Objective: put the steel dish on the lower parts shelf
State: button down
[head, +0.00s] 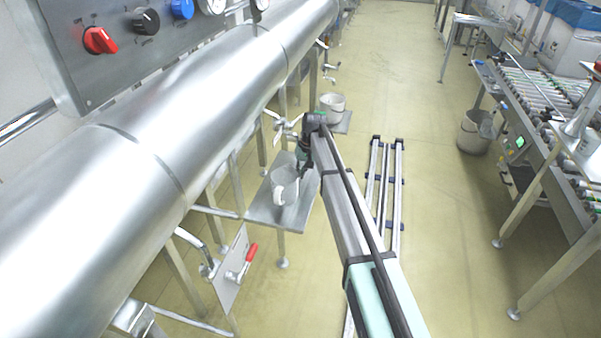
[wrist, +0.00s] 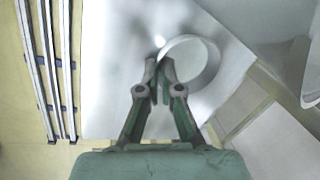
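A pale grey, round, thin-walled vessel (head: 285,183), which I take for the steel dish, is at a grey metal shelf (head: 295,217) beside the big pipe. In the wrist view its round rim (wrist: 213,62) is seen from above. My gripper (wrist: 160,69) is at the rim's left side, its fingertips drawn close together with the wall seemingly between them. In the head view my gripper (head: 303,165) is just behind the vessel, partly hidden by my arm. Whether the vessel touches the shelf is unclear.
A large steel pipe (head: 150,130) runs along the left. A smaller shelf with a pale pot (head: 332,105) lies farther back. A red-handled valve (head: 245,262) is in front. Floor rails (head: 385,185) and a roller conveyor (head: 540,95) are to the right.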

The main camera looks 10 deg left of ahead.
jog(key=c, duration=1.3)
grip_release()
jog(key=b+v, duration=0.1)
jog(key=v, duration=1)
jog(key=shift+b, duration=0.35)
jog(key=o, duration=0.8)
jog(key=shift+d+r, duration=0.1)
jog(key=shift+r, duration=0.55)
